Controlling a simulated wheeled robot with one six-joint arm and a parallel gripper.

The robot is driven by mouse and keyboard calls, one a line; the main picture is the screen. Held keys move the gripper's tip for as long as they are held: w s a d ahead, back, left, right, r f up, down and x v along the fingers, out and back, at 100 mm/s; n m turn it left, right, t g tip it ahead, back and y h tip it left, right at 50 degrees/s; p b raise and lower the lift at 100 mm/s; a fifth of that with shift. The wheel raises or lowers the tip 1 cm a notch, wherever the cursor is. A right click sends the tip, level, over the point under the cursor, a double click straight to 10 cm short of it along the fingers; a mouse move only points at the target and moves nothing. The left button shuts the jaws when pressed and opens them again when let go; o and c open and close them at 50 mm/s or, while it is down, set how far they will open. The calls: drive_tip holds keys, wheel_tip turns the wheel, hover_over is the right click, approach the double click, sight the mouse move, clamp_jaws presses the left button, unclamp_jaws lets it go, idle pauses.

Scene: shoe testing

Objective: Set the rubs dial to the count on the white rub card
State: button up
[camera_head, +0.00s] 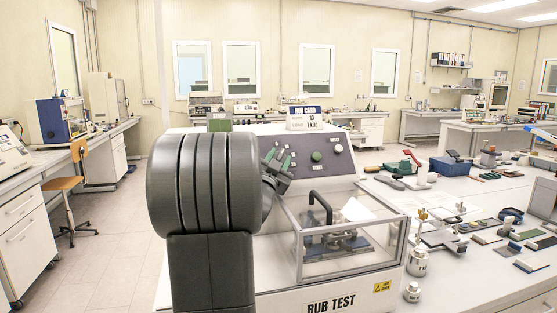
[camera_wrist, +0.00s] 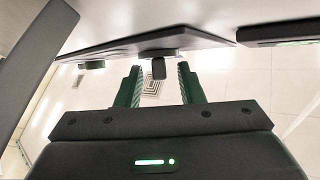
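The white rub card (camera_head: 304,121) stands on top of the rub test machine (camera_head: 330,303) under a blue header; its small print seems to include "10". I cannot read which is the rubs dial. My gripper (camera_head: 277,162) is at the panel's left part in the head view, partly behind my arm. In the wrist view my gripper (camera_wrist: 158,72) is open, with a dark knob (camera_wrist: 158,68) between the green fingertips, gaps showing on both sides.
The bench at right holds many tools and samples. Open floor (camera_head: 105,235) lies at left.

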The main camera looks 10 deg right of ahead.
clamp_jaws()
drive_tip(key=shift+r+m+g+p, duration=0.2)
drive_tip(key=shift+m+g+p, duration=0.15)
drive_tip(key=shift+p, duration=0.3)
drive_tip(key=shift+a+m+g+h+p, duration=0.1)
drive_tip(key=shift+m+g+h+p, duration=0.2)
drive_tip(key=shift+m+h, duration=0.2)
drive_tip(key=shift+f, duration=0.15)
unclamp_jaws()
drive_tip(key=b+v, duration=0.3)
drive_tip(key=v, duration=1)
drive_tip(key=shift+s+a+f, duration=0.15)
drive_tip(key=shift+s+a, duration=0.1)
drive_tip(key=shift+s, duration=0.05)
